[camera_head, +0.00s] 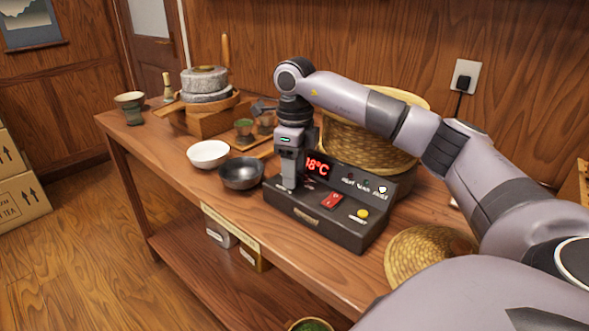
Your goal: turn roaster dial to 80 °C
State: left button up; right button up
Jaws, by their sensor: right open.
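The roaster (325,228) is a dark control box on the wooden table with a woven basket (362,152) on its back part. Its red display (318,167) shows an 8 and °C; the left end of the reading is covered by my gripper. My right gripper (289,184) points down at the left end of the roaster's front panel. Its jaws are open, and I cannot tell whether they touch anything. My left gripper is not in view.
A red switch (332,200) and a yellow button (362,213) sit right of the gripper. A dark bowl (241,173) and a white bowl (208,154) stand to the left. A stone mill (205,82) stands farther back. A woven lid (415,252) lies at the right.

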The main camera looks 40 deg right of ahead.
jog(key=c, duration=0.8)
jog(key=shift+o, duration=0.2)
